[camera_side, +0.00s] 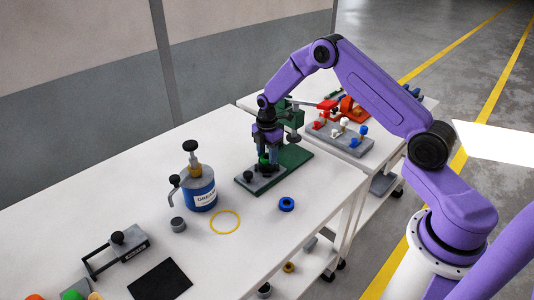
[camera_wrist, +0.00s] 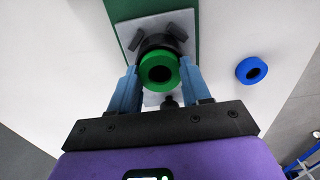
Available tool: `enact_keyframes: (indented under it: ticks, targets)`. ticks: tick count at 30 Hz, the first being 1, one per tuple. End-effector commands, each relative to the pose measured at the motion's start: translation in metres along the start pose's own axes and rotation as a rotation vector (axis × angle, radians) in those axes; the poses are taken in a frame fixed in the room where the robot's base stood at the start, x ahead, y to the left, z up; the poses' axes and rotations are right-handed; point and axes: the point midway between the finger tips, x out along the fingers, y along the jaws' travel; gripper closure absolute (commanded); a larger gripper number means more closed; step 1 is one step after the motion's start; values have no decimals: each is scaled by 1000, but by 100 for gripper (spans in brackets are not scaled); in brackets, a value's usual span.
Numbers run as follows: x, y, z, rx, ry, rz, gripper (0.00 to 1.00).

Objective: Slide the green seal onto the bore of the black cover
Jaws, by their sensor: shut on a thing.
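My gripper (camera_wrist: 160,82) is shut on the green seal (camera_wrist: 159,86), a ring with a dark centre hole, with one blue finger on each side of it. In the wrist view the seal overlaps the black cover (camera_wrist: 153,44), whose dark body shows just beyond it on a grey plate. In the side view the gripper (camera_side: 267,150) points down at the fixture, and a little of the green seal (camera_side: 265,158) shows between the fingers. I cannot tell whether the seal touches the cover. The bore is mostly hidden behind the seal.
A blue ring (camera_side: 286,204) lies right of the fixture plate (camera_side: 252,185). A blue grease can (camera_side: 201,192) and a yellow ring (camera_side: 225,222) are to the left. The green stand (camera_side: 292,156) is close behind the gripper.

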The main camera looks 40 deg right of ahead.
Motion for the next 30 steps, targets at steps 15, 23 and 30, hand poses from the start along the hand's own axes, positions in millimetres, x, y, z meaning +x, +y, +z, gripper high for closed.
enact_keyframes:
  ticks: [15,23,30]
  targets:
    - [2,-1,0,1,0,-2,23]
    - [0,-1,0,1,0,-3,23]
    - [-32,0,0,1,0,2,23]
